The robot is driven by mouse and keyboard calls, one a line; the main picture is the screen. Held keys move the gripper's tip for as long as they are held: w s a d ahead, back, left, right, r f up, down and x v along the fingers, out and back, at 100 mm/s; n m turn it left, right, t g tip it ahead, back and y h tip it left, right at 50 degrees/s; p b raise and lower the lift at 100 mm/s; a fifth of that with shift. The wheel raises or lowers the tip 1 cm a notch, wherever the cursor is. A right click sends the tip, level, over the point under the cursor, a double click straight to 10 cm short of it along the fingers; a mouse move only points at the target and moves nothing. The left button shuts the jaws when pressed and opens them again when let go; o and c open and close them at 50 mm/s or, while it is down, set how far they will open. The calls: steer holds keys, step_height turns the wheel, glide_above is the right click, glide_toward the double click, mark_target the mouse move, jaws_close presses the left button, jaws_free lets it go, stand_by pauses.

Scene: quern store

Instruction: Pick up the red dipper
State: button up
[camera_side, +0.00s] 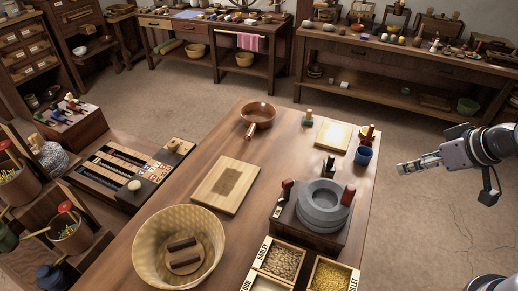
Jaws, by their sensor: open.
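The red dipper (259,112) is a reddish-brown round bowl with a short straight handle. It sits upright near the far left edge of the wooden table (190,160), its handle pointing toward the near side. My gripper (402,167) is at the right of the view, off the table's right edge, and points left. It is open and empty, well apart from the dipper. Nothing covers the dipper.
A cutting board (226,186), a woven basket (148,236), a stone quern (324,205), grain boxes (328,278), a blue cup (363,155) and small stamps share the table. The wood between dipper and quern is mostly clear. Shelves and benches line the room.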

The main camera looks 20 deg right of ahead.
steer(key=c, duration=0.4)
steer(key=m+g+h, duration=0.2)
steer(key=m+h, duration=0.3)
steer(key=m, duration=0.4)
glide_above(371, 130)
steer(key=s+a, duration=0.3)
steer(key=s, duration=0.1)
step_height(371, 130, down, 9)
steer(key=shift+g, duration=0.3)
steer(key=x, duration=0.5)
steer(key=shift+a+f, duration=0.25)
steer(key=shift+f, duration=0.15)
steer(key=shift+a+x, duration=0.1)
steer(key=shift+x, duration=1.5)
steer(key=shift+a+x, duration=0.15)
steer(key=shift+x, duration=1.4)
